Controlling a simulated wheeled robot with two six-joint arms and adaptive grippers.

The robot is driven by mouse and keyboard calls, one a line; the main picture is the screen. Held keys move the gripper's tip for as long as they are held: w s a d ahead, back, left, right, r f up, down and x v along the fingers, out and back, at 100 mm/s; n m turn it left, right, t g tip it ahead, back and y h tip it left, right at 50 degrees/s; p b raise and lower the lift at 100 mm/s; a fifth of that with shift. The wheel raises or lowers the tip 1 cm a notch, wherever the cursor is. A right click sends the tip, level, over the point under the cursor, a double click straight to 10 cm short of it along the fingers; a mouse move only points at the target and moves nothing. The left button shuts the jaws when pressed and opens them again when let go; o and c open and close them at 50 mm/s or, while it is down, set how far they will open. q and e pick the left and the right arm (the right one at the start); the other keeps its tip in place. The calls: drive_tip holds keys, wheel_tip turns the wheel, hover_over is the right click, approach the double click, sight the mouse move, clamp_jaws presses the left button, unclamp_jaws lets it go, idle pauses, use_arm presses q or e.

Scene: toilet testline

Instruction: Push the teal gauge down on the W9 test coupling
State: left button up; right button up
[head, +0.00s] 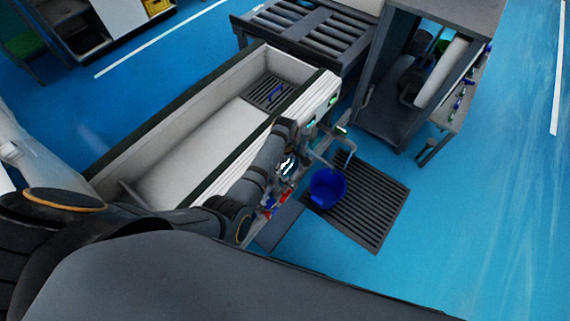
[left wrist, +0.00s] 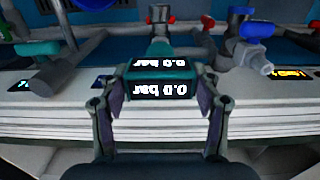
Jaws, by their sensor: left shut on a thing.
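The teal gauge (left wrist: 160,72) is in the middle of the left wrist view. Its two dark displays show white, upside-down text that seems to read 0.0 bar. My left gripper (left wrist: 163,84) has a finger on each side of the gauge and is shut on it. A grey pipe fitting with a red knob (left wrist: 172,20) stands behind the gauge. The joint between gauge and coupling is hard to make out, and no W9 label is readable. In the head view my left arm reaches over the bench edge and mostly hides this spot. My right gripper is in neither view.
A blue-knobbed valve (left wrist: 257,30) is to the right of the gauge, and a teal fitting (left wrist: 36,50) is to the left. In the head view, a blue bucket (head: 327,188) stands over a floor grate (head: 372,205) beside the long white trough (head: 192,140).

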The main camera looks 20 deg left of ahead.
use_arm(q)
drive_tip(key=shift+f+b, duration=0.55)
drive_tip(key=shift+f, duration=0.4)
drive_tip(key=o, duration=1.3)
wheel_tip(320, 180, up, 12)
drive_tip(key=shift+r, duration=0.1)
